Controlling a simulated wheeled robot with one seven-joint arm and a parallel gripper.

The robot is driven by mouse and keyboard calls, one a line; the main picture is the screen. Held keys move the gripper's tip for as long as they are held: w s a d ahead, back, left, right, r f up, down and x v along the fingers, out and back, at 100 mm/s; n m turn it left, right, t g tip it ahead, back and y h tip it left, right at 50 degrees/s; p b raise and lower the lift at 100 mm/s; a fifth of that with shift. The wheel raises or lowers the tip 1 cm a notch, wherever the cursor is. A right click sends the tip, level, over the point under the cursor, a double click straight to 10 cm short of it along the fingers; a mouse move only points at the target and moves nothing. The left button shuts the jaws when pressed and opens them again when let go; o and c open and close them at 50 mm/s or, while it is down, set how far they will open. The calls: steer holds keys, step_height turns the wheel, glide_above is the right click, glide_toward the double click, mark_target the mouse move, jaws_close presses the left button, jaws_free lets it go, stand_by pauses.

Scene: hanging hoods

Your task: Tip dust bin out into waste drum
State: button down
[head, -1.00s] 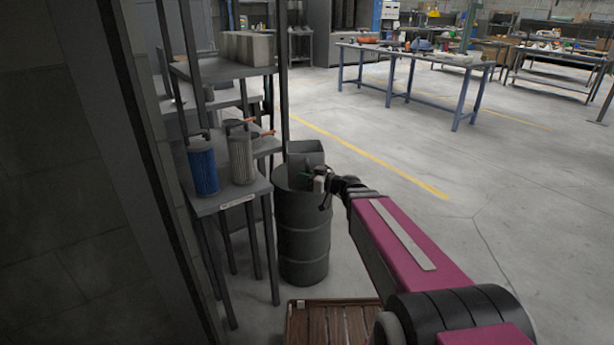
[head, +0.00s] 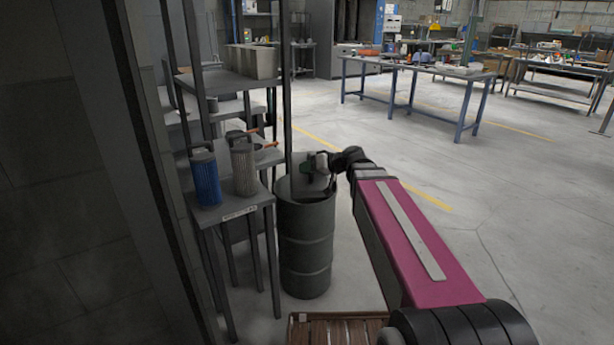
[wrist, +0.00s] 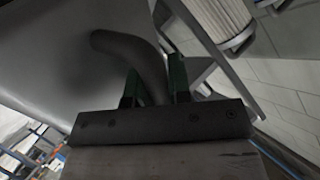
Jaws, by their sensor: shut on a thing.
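The waste drum (head: 306,250), dark grey and open-topped, stands upright on the floor in the middle of the head view. My gripper (head: 313,164) is over its mouth. In the wrist view, the green fingers of my gripper (wrist: 154,80) are shut around the curved grey handle (wrist: 125,45) of the dust bin. The grey dust bin (head: 309,184) is tilted over the drum's mouth, its lower part hidden by the drum rim. Its broad grey side (wrist: 50,60) fills the upper left of the wrist view. The bin's opening and contents are not visible.
A metal rack (head: 235,211) stands close left of the drum, with a blue filter (head: 205,180) and a white filter (head: 243,170) on it. A brown slatted pallet (head: 335,331) lies in front. Floor to the right is open.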

mark_target(305, 158)
steer(key=w+m+g, duration=0.1)
steer(key=w, duration=0.1)
steer(key=w+m+g, duration=0.2)
steer(key=w, duration=0.1)
steer(key=w+m+g+h, duration=0.1)
steer(key=w, duration=0.2)
steer(key=shift+w+a+g, duration=0.2)
steer(key=shift+a+g, duration=0.1)
steer(key=shift+a, duration=0.05)
steer(key=shift+w+m+g, duration=0.5)
steer(key=shift+w+m, duration=0.2)
steer(key=shift+w, duration=0.3)
